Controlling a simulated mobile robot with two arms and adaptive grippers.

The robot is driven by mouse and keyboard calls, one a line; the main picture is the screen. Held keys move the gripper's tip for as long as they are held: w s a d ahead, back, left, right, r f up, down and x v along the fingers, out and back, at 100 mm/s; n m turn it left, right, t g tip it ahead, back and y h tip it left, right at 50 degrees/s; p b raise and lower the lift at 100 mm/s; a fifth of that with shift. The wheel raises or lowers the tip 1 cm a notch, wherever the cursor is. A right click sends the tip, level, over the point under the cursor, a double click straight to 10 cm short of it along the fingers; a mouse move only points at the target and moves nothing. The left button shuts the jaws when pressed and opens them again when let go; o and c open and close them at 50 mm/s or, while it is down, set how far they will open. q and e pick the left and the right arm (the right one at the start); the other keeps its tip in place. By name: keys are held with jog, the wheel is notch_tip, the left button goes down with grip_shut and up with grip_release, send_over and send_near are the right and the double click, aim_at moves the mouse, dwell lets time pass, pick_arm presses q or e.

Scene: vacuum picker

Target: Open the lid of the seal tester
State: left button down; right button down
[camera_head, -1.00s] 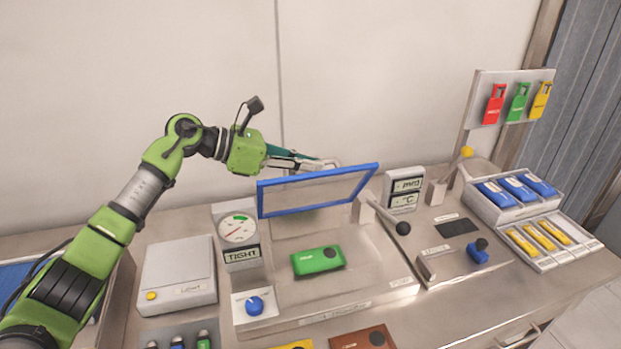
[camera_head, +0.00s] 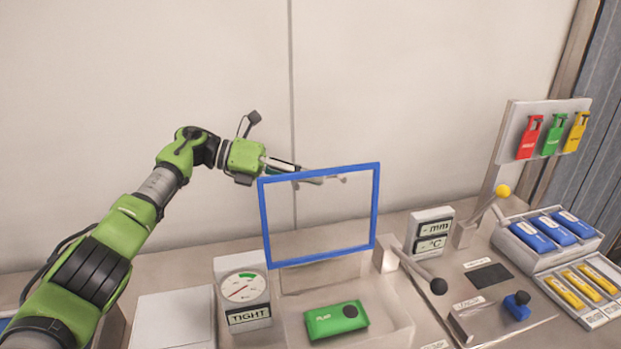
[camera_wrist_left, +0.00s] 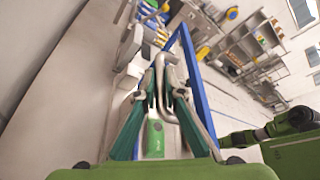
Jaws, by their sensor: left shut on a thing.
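The seal tester's lid is a clear panel with a blue frame (camera_head: 319,258). It stands nearly upright at the back of the tester base (camera_head: 390,325), so the chamber is uncovered in front. A green pouch (camera_head: 337,319) lies inside. My left gripper (camera_head: 325,179) is at the lid's top edge, partly seen through the panel. In the left wrist view its fingers (camera_wrist_left: 163,82) are shut on the lid's grey bar handle (camera_wrist_left: 160,68), beside the blue frame (camera_wrist_left: 196,88). My right gripper does not show.
A round gauge (camera_head: 243,288) marked TIGHT stands left of the chamber. A black-knobbed lever (camera_head: 420,272) and a display block (camera_head: 431,232) stand to the right. Trays of blue and yellow packs (camera_head: 555,230) are farther right. The wall behind the lid is bare.

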pick_arm(q)
jog(key=shift+f, duration=0.35)
jog(key=c, duration=2.4)
grip_release()
jog(key=shift+r, duration=0.1)
jog(key=v, duration=1.2)
jog(key=shift+w, duration=0.1)
